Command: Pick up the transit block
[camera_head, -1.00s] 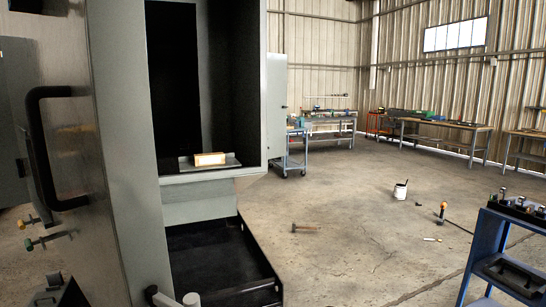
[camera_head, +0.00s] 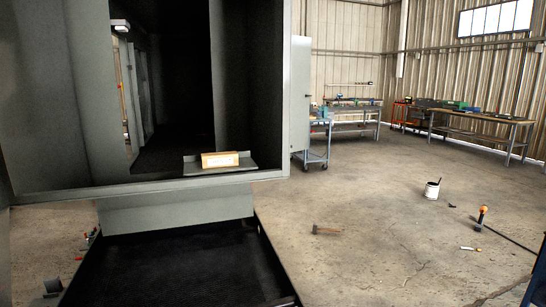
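The likely transit block is a small tan wooden block (camera_head: 220,159) with a pale label on its front. It sits on a narrow grey tray (camera_head: 236,170) at the lower right of the open grey cabinet (camera_head: 250,90). The block looks upright and nothing is touching it except the tray. My gripper is not in view.
A black-floored open base (camera_head: 170,270) lies below the cabinet, with raised edges. Workbenches (camera_head: 480,117) stand along the far wall.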

